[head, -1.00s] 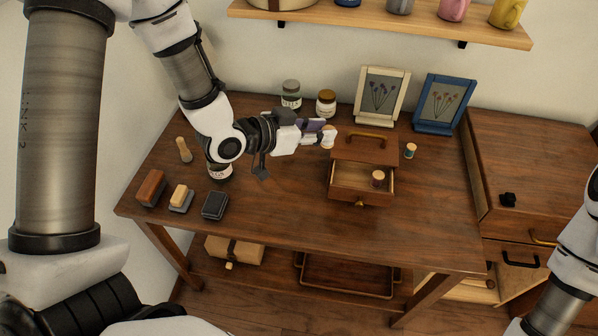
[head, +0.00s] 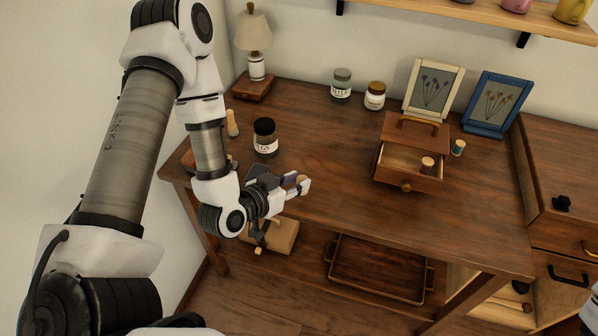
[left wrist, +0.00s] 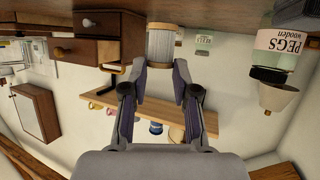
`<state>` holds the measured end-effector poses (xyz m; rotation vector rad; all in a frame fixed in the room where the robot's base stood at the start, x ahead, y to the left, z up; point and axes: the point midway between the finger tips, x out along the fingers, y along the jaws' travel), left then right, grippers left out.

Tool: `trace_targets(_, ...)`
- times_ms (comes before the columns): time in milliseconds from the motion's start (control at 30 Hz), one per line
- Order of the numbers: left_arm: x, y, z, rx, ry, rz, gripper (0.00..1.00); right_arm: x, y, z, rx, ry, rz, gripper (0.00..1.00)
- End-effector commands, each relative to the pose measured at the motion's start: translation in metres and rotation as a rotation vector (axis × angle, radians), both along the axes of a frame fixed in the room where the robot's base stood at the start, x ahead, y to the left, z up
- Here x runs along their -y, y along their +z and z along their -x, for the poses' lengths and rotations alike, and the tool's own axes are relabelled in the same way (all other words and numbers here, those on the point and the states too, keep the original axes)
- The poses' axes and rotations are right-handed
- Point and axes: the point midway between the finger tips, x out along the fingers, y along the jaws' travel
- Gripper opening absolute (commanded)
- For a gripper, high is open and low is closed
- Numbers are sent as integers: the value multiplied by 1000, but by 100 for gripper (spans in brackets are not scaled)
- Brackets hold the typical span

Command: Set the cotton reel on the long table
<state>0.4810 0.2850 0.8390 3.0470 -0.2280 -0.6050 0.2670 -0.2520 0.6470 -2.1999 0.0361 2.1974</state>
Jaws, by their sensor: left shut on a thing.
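My left gripper (head: 298,184) is shut on a cotton reel with pale grey thread and wooden ends (left wrist: 161,48). In the head view the reel (head: 304,186) shows small at the fingertips, over the front left part of the long table (head: 345,165). The wrist view is upside down, with the table surface along its top edge close to the reel; I cannot tell whether they touch. My right gripper is out of view.
A small wooden box with an open drawer (head: 392,178) holds a reddish reel (head: 427,165). A teal reel (head: 458,148) stands beside it. A pegs jar (head: 265,138), lamp (head: 255,45), two back jars and two picture frames also stand here. The front middle is clear.

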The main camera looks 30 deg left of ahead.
Motion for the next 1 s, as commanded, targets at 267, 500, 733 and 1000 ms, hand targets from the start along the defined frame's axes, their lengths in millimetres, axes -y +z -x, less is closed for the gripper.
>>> trace_targets(267, -49, -1, -57, 6, 4, -3, 13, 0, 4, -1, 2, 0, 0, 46)
trace_targets(500, -64, -21, -76, -4, 0, -4, 13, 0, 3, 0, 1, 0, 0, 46)
trace_targets(733, -64, -44, -76, 1, -1, -2, 13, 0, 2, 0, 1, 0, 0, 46)
trace_targets(1000, -64, -48, -76, 1, 1, -1, 13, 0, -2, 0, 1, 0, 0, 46)
